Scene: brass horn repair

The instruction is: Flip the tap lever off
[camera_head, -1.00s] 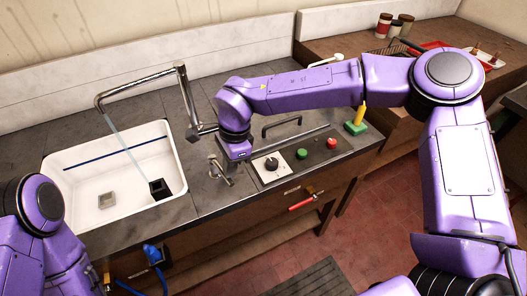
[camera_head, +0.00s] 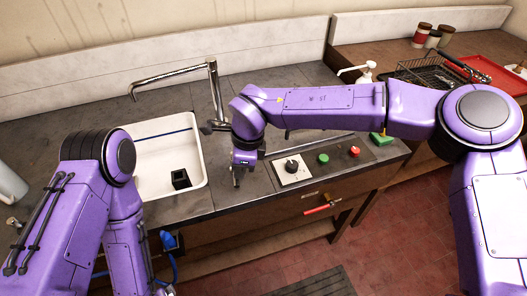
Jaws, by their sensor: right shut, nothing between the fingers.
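The chrome tap (camera_head: 212,90) stands behind the white sink (camera_head: 206,165), its spout reaching left over the basin. No water stream shows under the spout. A short dark lever (camera_head: 206,128) sits at the base of the tap post, pointing left. My right gripper (camera_head: 238,184) points down over the counter, in front of and to the right of the tap base, apart from the lever. Its fingers are small in view and shut, with nothing held. My left arm covers the left part of the sink; its gripper is not in view.
A black block (camera_head: 180,179) lies in the sink. A white pump bottle (camera_head: 366,72) stands behind my right arm.

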